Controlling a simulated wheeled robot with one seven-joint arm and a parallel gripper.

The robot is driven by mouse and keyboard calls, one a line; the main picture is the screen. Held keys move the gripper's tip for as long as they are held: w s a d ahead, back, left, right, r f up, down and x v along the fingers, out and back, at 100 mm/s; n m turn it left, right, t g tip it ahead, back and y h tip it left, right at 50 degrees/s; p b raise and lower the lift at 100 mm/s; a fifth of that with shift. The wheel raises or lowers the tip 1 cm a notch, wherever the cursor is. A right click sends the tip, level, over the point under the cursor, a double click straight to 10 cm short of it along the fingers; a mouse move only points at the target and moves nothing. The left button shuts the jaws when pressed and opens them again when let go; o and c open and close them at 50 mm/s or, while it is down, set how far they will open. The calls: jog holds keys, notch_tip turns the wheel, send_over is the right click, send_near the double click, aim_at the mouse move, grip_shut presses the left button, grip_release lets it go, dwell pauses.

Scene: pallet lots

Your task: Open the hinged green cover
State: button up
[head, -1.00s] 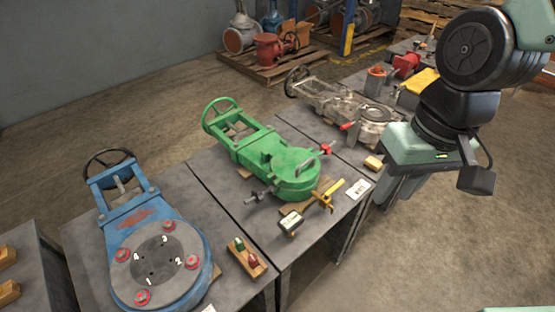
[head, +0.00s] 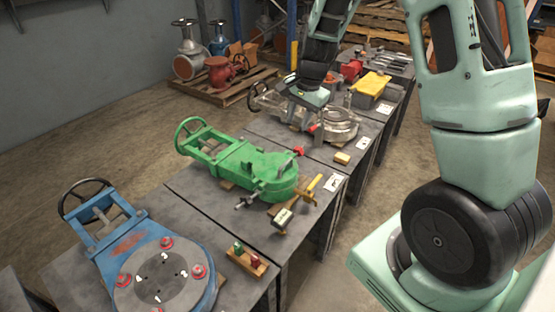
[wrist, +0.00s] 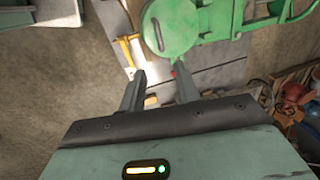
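The green valve (head: 220,160) lies on a grey table in the middle of the head view. Its round green cover (head: 272,178) lies flat and looks closed at the near right end, with a handle bar on top. A bolt (head: 246,202) sticks out at the cover's left side and a red-tipped piece (head: 298,151) at its far right. The cover also shows at the top of the wrist view (wrist: 168,32). My gripper (wrist: 160,80) is open and empty, its two fingers apart. In the head view it hangs beyond the green valve, over the grey valve, not touching the cover.
The blue valve (head: 115,238) stands at front left. A yellow-handled tool (head: 313,186), a small gauge box (head: 283,220) and a wooden block with red and green pieces (head: 246,260) lie near the table's front edge. The grey valve (head: 335,123) and yellow box (head: 371,83) stand behind.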

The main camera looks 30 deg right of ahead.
aim_at(286, 162)
jog(key=w+f, duration=0.1)
jog(key=f, duration=0.4)
jog(key=w+f, duration=0.1)
jog(key=f, duration=0.4)
jog(key=w+a+f, duration=0.1)
jog(key=f, duration=0.4)
jog(key=shift+f, duration=0.2)
jog(key=shift+s, duration=0.1)
grip_shut()
